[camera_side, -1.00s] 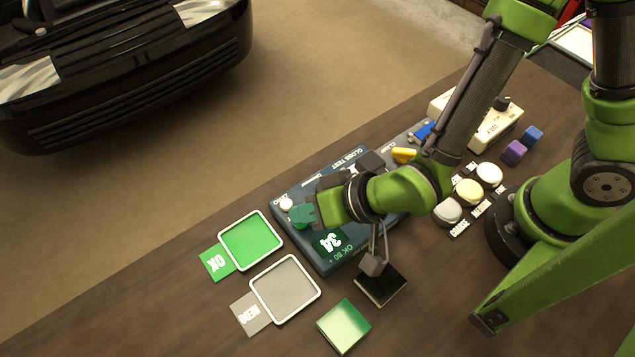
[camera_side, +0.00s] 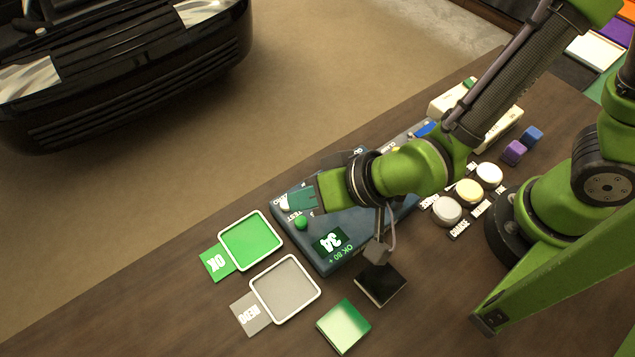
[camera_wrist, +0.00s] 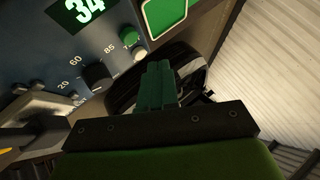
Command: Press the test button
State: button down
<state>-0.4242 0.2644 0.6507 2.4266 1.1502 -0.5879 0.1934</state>
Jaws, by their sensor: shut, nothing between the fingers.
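The green test button (camera_side: 301,222) is on the near left part of the dark blue gloss tester (camera_side: 345,258). It also shows in the wrist view (camera_wrist: 129,36), beside a white button (camera_wrist: 139,54). The tester's display (camera_side: 328,241) reads 34. My gripper (camera_side: 292,200) is shut and empty, its teal fingertips just above the test button in the side view. In the wrist view its fingers (camera_wrist: 157,68) point toward the buttons, with the test button clear of them.
A green-filled OK tray (camera_side: 250,240) and a grey REDO tray (camera_side: 286,290) lie left of the tester. A green panel (camera_side: 344,327) and a black square pad (camera_side: 381,285) are in front. Several round pads (camera_side: 468,191) and small blocks (camera_side: 514,152) lie to the right.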

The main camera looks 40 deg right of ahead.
jog(key=shift+r, duration=1.25)
jog(key=shift+s+a+f+g, duration=0.25)
jog(key=shift+s+g, duration=0.1)
jog(key=shift+s, duration=0.1)
jog(key=shift+s+a+f+g, duration=0.1)
jog(key=shift+s+f+g, duration=0.15)
jog(key=shift+s+g, duration=0.15)
jog(key=shift+s+d+r+n+g+y, duration=0.2)
jog(key=shift+s+n+g+y, duration=0.1)
jog(key=shift+n+y, duration=0.15)
jog(key=d+r+m+h, duration=0.1)
jog(key=d+r, duration=0.3)
jog(key=d, duration=0.5)
jog(key=d+r+m+t+h, duration=0.1)
jog(key=d+r, duration=0.4)
jog(key=d, duration=0.5)
jog(key=d+r+m+t+h, duration=0.1)
jog(key=d+r+h, duration=0.1)
jog(key=d+r, duration=0.3)
jog(key=d, duration=0.4)
jog(key=shift+w+d, duration=0.2)
jog(key=shift+w, duration=0.1)
